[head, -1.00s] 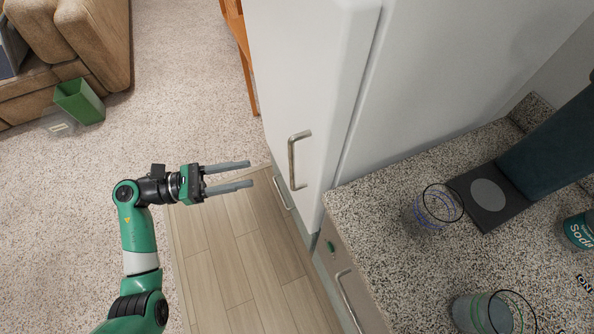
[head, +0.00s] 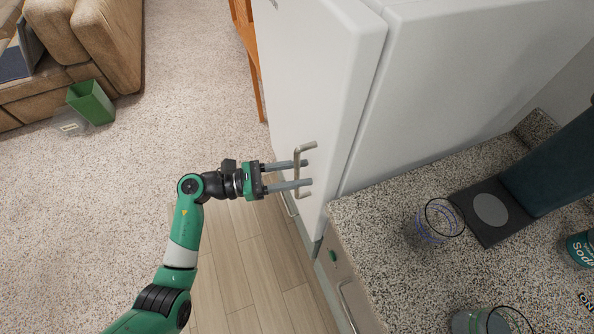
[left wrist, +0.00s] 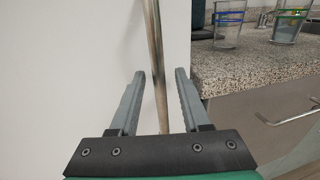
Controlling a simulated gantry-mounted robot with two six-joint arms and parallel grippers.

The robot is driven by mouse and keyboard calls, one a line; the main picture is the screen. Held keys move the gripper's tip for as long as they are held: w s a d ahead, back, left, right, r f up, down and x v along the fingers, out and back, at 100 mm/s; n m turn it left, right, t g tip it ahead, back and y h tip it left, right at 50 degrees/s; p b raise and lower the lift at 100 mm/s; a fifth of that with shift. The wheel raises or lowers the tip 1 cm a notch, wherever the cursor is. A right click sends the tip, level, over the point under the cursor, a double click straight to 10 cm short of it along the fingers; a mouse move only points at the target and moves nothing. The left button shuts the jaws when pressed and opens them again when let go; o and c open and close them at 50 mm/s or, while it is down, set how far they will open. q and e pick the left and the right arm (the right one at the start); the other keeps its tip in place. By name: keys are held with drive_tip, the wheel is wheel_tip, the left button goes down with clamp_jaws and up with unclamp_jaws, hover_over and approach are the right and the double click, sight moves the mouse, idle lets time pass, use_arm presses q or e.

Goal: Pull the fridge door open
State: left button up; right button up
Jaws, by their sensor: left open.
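The white fridge door (head: 320,75) is on the upper right of the head view and looks shut, with a narrow seam along its edge. Its metal bar handle (head: 297,172) stands upright on the door. My left gripper (head: 308,173) is open at the handle, its two grey fingers reaching to the door side. In the left wrist view the handle (left wrist: 155,60) runs between the open fingers (left wrist: 161,75), with gaps on both sides. My right gripper is not in view.
A speckled counter (head: 370,220) adjoins the fridge on the right, holding a glass (head: 432,228) and a dark coffee-machine-like appliance (head: 485,210). A drawer front with a handle (head: 347,303) is below. Left floor is open; a green bin (head: 92,102) stands near the sofa.

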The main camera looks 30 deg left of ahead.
use_arm(q)
clamp_jaws()
idle(1.3)
